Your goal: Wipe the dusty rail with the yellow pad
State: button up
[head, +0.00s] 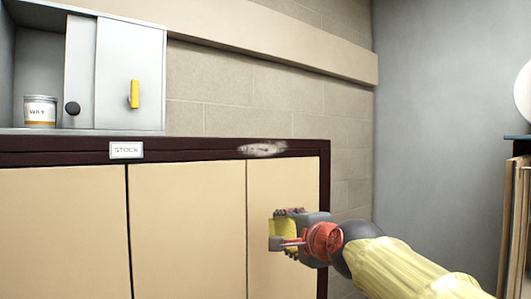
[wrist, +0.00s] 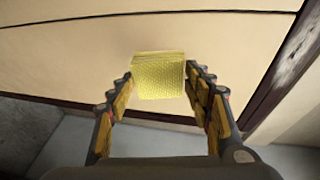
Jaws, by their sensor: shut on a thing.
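The dark rail (head: 205,151) runs along the top front of the cream cabinet. A whitish dusty patch (head: 263,148) lies on it near its right end. My gripper (head: 285,232) is in front of the cabinet's right door, below and slightly right of the patch, apart from the rail. It is shut on the yellow pad (head: 277,237). In the wrist view the pad (wrist: 158,76) sits between the fingertips, with the cream door behind it.
A STOCK label (head: 126,150) is on the rail to the left. Above stand a grey cupboard (head: 150,85) with a yellow handle (head: 134,94) and a WAX tin (head: 40,111). A wall ledge (head: 270,37) runs behind. The space before the rail is clear.

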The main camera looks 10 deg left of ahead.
jog(key=s+a+r+t+y+p, duration=0.15)
jog(key=s+r, duration=0.25)
jog(key=r, duration=0.5)
jog(key=s+a+r+p, duration=0.2)
jog(key=s+r, duration=0.1)
jog(key=r, duration=0.7)
jog(key=w+a+p, duration=0.1)
jog(key=a, duration=0.1)
jog(key=w+a+p, duration=0.1)
jog(key=w+a, duration=0.1)
jog(key=shift+w+a+r, duration=0.2)
jog(key=shift+a, duration=0.05)
jog(key=shift+w+a, duration=0.6)
jog(key=shift+a, duration=0.1)
jog(key=shift+w+d, duration=0.1)
